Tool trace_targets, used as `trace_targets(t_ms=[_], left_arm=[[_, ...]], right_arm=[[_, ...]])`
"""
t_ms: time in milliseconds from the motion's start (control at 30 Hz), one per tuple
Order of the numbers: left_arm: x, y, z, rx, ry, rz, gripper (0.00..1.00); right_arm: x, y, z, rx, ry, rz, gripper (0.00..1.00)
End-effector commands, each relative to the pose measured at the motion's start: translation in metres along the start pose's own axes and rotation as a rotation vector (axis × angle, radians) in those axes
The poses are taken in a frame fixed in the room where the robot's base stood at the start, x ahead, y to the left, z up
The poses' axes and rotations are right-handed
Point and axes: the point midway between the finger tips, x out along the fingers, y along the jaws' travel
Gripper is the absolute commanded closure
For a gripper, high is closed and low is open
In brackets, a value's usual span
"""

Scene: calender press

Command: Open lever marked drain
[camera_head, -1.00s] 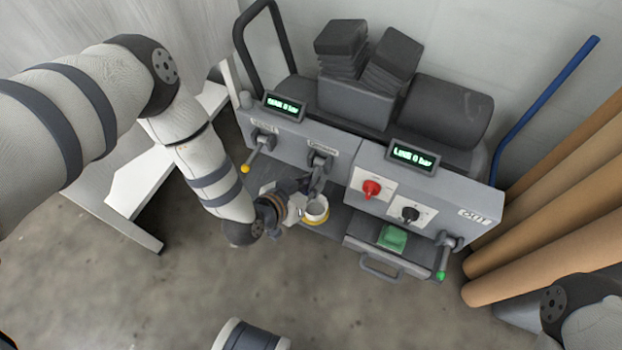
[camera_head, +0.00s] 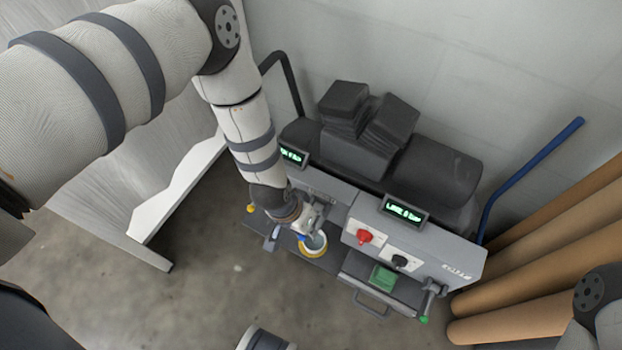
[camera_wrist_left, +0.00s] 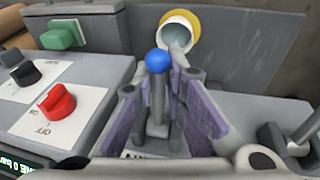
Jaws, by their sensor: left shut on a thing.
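A grey lever with a blue ball knob (camera_wrist_left: 159,61) stands between the purple-lined fingers of my left gripper (camera_wrist_left: 160,92) in the left wrist view. The gripper is shut on this lever below the knob. The label at the lever's base is mostly hidden by the gripper, so I cannot read it in full. In the head view my left gripper (camera_head: 310,218) is at the front of the press's left panel and covers most of the lever. My right gripper is out of view.
A white cup with a yellow base (camera_head: 313,244) sits just beyond the lever. A red knob (camera_head: 364,237), a black knob (camera_head: 399,261), a green button (camera_head: 383,277) and a green-tipped lever (camera_head: 424,318) are to the right. A yellow-tipped lever (camera_head: 251,208) is at left. Cardboard tubes (camera_head: 560,250) stand at right.

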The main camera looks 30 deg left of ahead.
Motion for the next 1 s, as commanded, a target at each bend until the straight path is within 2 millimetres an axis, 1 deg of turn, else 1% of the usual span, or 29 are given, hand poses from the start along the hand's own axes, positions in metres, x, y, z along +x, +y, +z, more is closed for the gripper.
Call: trace_targets(t_ms=[33, 300, 667, 700, 767, 800, 1000], left_arm=[[-0.0011, 0.0060, 0.0025, -0.003, -0.016, 0.009, 1.00], [-0.0037, 0.0069, 0.0088, -0.011, -0.060, 0.009, 1.00], [-0.0045, 0.0070, 0.0096, -0.012, -0.064, 0.009, 1.00], [-0.0045, 0.0070, 0.0096, -0.012, -0.064, 0.009, 0.83], [-0.0045, 0.0067, 0.0094, -0.012, -0.064, 0.009, 0.70], [-0.0045, 0.0062, 0.0092, -0.012, -0.063, 0.008, 0.65], [-0.0043, 0.0040, 0.0082, -0.012, -0.059, 0.004, 0.65]], right_arm=[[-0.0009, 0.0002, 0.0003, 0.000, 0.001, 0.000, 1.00], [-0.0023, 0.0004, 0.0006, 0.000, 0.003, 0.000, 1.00], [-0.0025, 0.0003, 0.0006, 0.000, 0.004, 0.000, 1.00], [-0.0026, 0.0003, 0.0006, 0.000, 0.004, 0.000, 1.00], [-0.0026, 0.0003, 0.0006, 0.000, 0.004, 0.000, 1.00], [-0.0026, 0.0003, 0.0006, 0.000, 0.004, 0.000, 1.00], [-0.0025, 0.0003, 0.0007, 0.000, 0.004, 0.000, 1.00]])
